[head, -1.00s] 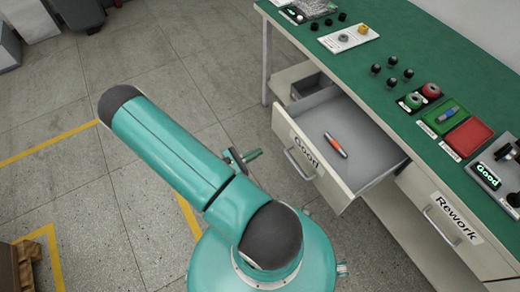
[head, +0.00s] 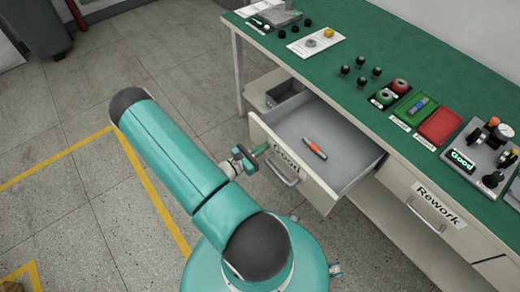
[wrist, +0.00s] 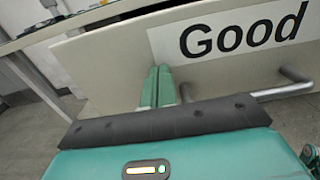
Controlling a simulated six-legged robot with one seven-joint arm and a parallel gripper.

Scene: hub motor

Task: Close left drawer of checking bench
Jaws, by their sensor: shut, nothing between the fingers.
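The left drawer (head: 340,148) of the checking bench, labelled "Good", is pulled open, with an orange and grey pen-like item (head: 315,149) lying inside. Its front panel fills much of the wrist view (wrist: 115,60), with the label and the bar handle (wrist: 285,88) at the right. My gripper (head: 262,150) is shut and empty, its fingertips at the drawer front, left of the handle. In the wrist view the closed green fingers (wrist: 158,82) point at the panel below the label's left end; whether they touch it I cannot tell.
The green bench top (head: 340,45) holds red and green trays, several black knobs and a gauge stand (head: 480,150). The "Rework" drawer (head: 430,205) at the right is shut. A grey bin (head: 285,92) sits on the lower shelf. Open floor lies left.

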